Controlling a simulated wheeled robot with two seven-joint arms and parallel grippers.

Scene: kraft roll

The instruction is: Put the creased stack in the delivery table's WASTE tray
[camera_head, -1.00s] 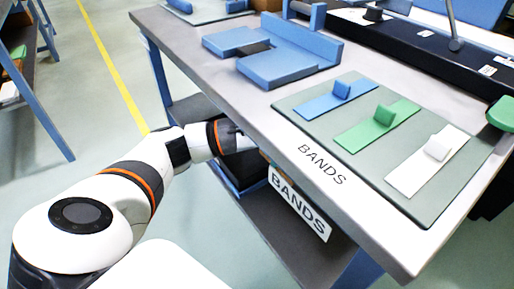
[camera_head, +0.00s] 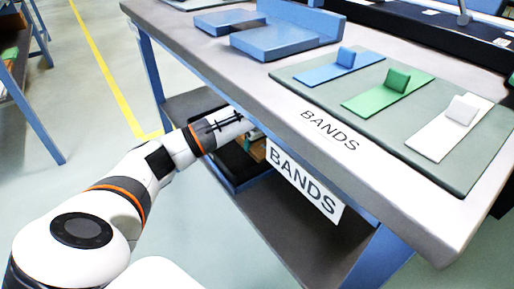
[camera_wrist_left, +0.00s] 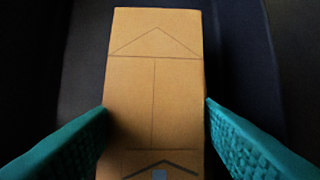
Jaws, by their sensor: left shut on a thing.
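The creased stack (camera_wrist_left: 153,85) is a tan kraft block with thin dark crease lines, seen in the left wrist view. The teal fingers of my left gripper (camera_wrist_left: 156,105) are shut on its two sides. In the head view my left gripper (camera_head: 252,134) is at the table's near edge, partly hidden by it, with a small brown patch of the stack (camera_head: 258,150) just below. No WASTE label is readable. My right gripper is out of view.
The table (camera_head: 225,72) has a BANDS sign (camera_head: 303,182) on its near edge. Its top carries a grey mat (camera_head: 440,165) with blue, green and white handled pieces, and a blue fixture (camera_head: 275,40). Open floor (camera_head: 100,120) lies to the left.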

